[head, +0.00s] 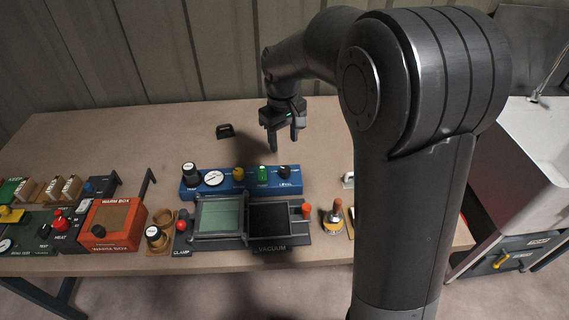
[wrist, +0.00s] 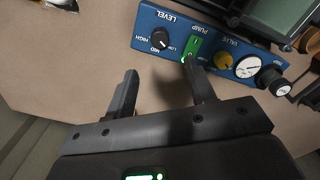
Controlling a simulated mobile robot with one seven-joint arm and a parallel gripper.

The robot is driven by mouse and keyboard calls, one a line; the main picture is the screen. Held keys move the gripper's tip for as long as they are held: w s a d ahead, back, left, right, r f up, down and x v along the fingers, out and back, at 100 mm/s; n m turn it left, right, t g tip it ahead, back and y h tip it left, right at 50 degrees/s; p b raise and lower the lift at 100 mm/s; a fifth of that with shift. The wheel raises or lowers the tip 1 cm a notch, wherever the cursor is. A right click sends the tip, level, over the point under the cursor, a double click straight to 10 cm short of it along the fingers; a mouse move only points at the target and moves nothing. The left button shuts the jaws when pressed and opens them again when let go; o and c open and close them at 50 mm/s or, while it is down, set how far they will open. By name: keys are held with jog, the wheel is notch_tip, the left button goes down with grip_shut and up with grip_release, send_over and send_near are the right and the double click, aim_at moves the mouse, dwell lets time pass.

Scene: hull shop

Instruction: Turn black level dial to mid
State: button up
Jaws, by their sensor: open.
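The black level dial (wrist: 160,40) sits at one end of a blue panel (wrist: 206,58), with LOW, MID and HIGH printed around it. Its white pointer mark is small, and I cannot tell surely which label it faces. In the head view the dial (head: 284,171) is at the panel's right end. My gripper (head: 284,145) is open and empty, above the table behind the panel. In the wrist view my gripper (wrist: 162,88) has its two fingers apart, with the dial beyond them and not touched.
On the same panel are a green pump switch (head: 263,173), a yellow valve knob (head: 239,173), a white gauge (head: 214,178) and another black knob (head: 189,168). A vacuum frame (head: 282,241) stands in front. A black handle-like piece (head: 225,131) lies behind. Bare table surrounds it.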

aim_at(285, 168)
notch_tip(285, 168, down, 11)
jog(key=shift+d+r, duration=0.1)
jog(key=shift+r, duration=0.1)
jog(key=shift+c, duration=0.5)
jog(key=c, duration=0.9)
jog(key=shift+o, duration=0.2)
jog(key=shift+m, duration=0.3)
jog(key=m, duration=0.5)
jog(key=shift+w+m, duration=0.1)
jog(key=shift+m, duration=0.2)
jog(key=m, duration=0.5)
jog(key=shift+m, duration=0.4)
